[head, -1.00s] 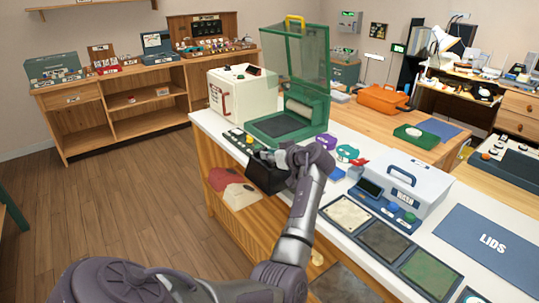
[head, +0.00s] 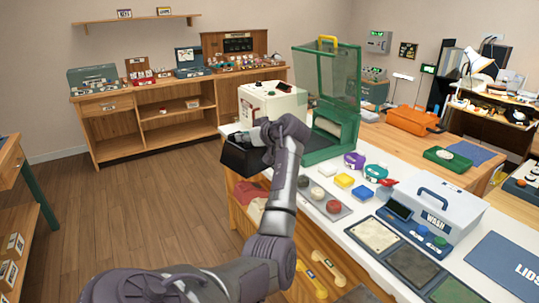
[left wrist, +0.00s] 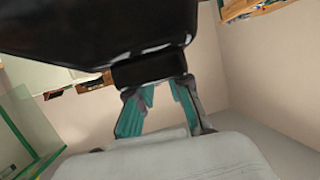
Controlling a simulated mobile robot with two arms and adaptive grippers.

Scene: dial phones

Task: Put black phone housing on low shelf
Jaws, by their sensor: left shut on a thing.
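The black phone housing (head: 238,160) is in my left gripper (head: 261,152), held in the air at the left edge of the white counter. In the left wrist view the housing (left wrist: 100,35) fills the top, and the teal-padded fingers (left wrist: 160,105) are shut on its narrow black part. In the head view my wrist hides most of the fingers. Below the counter top, a low shelf space holds a red housing (head: 252,190), partly hidden behind my arm. My right gripper is not in view.
The white counter (head: 330,228) carries a green-framed case (head: 340,100), a cream box (head: 270,106), coloured buttons and a WASH box (head: 435,210). A wooden shelf unit (head: 160,135) stands at the back left. The wooden floor between is clear.

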